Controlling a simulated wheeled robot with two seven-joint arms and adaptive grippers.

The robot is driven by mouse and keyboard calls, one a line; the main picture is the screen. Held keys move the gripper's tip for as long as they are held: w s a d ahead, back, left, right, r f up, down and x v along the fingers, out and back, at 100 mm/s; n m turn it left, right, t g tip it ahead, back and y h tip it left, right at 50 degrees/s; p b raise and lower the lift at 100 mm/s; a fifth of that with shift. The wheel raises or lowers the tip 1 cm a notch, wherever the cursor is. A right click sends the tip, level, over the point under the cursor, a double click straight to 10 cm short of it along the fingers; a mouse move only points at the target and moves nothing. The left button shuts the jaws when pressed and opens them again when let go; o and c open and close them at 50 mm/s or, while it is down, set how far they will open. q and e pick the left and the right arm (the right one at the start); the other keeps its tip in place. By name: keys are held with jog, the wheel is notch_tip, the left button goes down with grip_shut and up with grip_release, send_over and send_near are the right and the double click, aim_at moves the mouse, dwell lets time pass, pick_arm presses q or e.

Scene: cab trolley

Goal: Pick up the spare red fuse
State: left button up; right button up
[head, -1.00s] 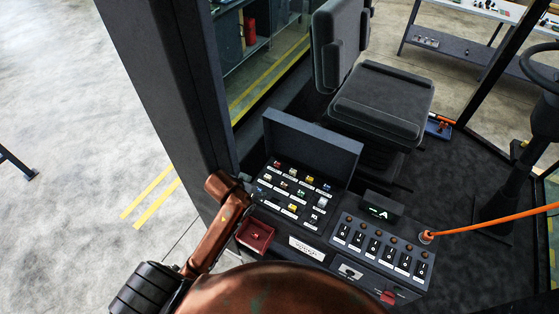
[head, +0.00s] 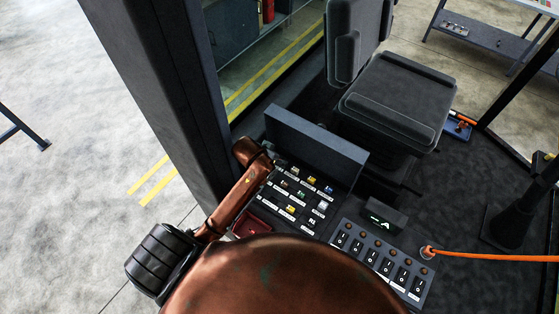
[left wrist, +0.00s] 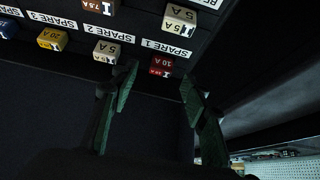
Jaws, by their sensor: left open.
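The red fuse (left wrist: 162,66), marked 10 A, sits in the panel beside the SPARE 1 label in the left wrist view. My left gripper (left wrist: 158,84) is open and empty. Its two dark green fingers stand apart, with the red fuse showing between and just beyond their tips. They do not visibly touch it. In the head view my copper-coloured arm covers part of the fuse panel (head: 303,208), and the left gripper and the red fuse cannot be made out there. My right gripper is not in view.
Neighbouring fuses include a beige 5 A one (left wrist: 105,51), a yellow 20 A one (left wrist: 52,39) and a blue one (left wrist: 8,28). The raised lid (head: 315,146) stands behind the panel. A red tray (head: 252,226), a switch panel (head: 377,262) and the seat (head: 398,100) are close by.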

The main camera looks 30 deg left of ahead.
pick_arm(q)
jog(key=x, duration=0.2)
jog(key=shift+w+f, duration=0.2)
jog(key=shift+w, duration=0.05)
jog(key=shift+s, duration=0.1)
jog(key=c, duration=0.9)
jog(key=shift+c, duration=0.2)
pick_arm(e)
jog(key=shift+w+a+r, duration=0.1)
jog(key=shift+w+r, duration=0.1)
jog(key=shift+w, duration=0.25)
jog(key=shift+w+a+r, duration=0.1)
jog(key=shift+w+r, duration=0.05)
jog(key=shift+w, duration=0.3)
pick_arm(q)
jog(key=shift+r, duration=0.1)
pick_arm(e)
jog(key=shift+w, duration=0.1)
